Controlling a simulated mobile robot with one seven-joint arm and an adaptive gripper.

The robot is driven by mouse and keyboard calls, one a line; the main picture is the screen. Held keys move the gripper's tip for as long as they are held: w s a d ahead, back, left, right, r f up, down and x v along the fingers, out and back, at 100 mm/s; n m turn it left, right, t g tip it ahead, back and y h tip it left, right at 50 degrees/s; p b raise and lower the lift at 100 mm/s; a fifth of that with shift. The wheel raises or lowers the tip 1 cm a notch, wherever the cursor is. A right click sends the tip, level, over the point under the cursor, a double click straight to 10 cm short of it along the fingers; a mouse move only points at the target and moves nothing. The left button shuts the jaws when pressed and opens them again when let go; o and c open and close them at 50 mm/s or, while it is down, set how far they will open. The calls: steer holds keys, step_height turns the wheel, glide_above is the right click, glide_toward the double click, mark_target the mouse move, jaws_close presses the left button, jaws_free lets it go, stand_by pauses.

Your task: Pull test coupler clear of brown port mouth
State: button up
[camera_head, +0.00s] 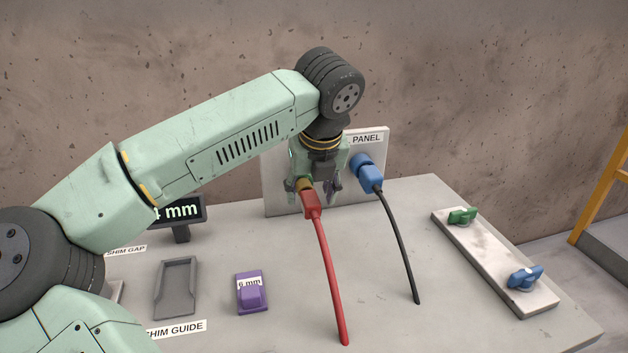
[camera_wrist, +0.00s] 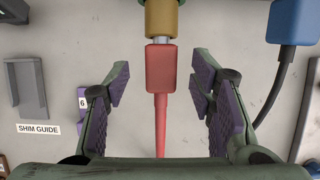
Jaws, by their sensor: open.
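The red test coupler (camera_head: 312,205) with its red cable sits at the brown port (camera_head: 305,184) on the panel. In the wrist view the coupler (camera_wrist: 160,68) points at the brown port (camera_wrist: 163,17), and a short silver section shows between them. Whether the silver tip is still inside the mouth is hard to tell. My gripper (camera_head: 318,188) is at the panel around the coupler. In the wrist view its open jaws (camera_wrist: 159,86) stand on either side of the red body, with a gap on both sides.
A blue plug (camera_head: 373,181) with a black cable sits in a blue port close on the right. A purple 6 mm shim (camera_head: 252,293) and grey shim guide (camera_head: 176,288) lie front left. A pale plate (camera_head: 492,262) with green and blue knobs is at right.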

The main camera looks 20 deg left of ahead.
steer(key=shift+x, duration=1.45)
jaws_close()
